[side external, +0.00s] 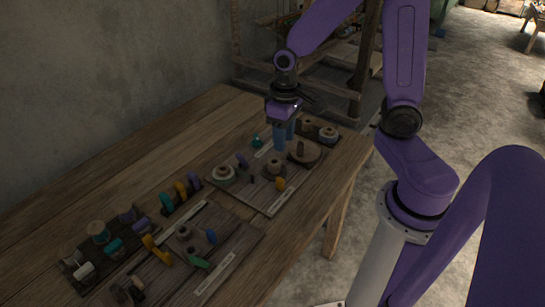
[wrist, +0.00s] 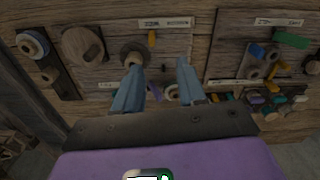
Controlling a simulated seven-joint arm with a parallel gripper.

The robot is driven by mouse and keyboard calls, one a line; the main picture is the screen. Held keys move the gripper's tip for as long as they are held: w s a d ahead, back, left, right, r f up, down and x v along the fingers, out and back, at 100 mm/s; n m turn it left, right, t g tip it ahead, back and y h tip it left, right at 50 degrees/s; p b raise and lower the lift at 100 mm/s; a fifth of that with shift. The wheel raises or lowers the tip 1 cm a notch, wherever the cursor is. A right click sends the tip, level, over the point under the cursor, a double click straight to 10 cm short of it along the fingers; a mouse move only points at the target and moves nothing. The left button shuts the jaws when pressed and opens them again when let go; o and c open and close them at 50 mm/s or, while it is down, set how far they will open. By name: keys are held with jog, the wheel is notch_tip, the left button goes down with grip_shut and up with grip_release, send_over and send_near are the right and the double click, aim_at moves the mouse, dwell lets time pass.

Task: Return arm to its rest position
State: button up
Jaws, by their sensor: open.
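My gripper (side external: 284,145) has a purple body and blue fingers and hangs over the far end of the wooden table (side external: 130,150). In the wrist view my gripper (wrist: 160,62) has its two blue fingers spread apart with nothing held between them. Below it lies a wooden board (side external: 262,203) carrying spools and pegs. A round wooden disc (side external: 306,153) is just right of the fingers in the side view. I cannot tell how far the fingertips are above the board.
A second board (side external: 235,252) and a rack of coloured spools (side external: 98,232) lie nearer the camera. A dark block (side external: 330,142) with round pieces sits by the right table edge. The wooden loom frame (side external: 300,80) stands behind. The table's left part is bare.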

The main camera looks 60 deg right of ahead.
jog(key=s+a+r+n, duration=0.3)
jog(key=s+n, duration=0.2)
jog(key=s, duration=0.3)
jog(key=s+a+r+n, duration=0.3)
jog(key=s+n, duration=0.2)
jog(key=s, duration=0.4)
jog(key=shift+n, duration=0.4)
jog(key=shift+o, duration=0.3)
dwell(0.8)
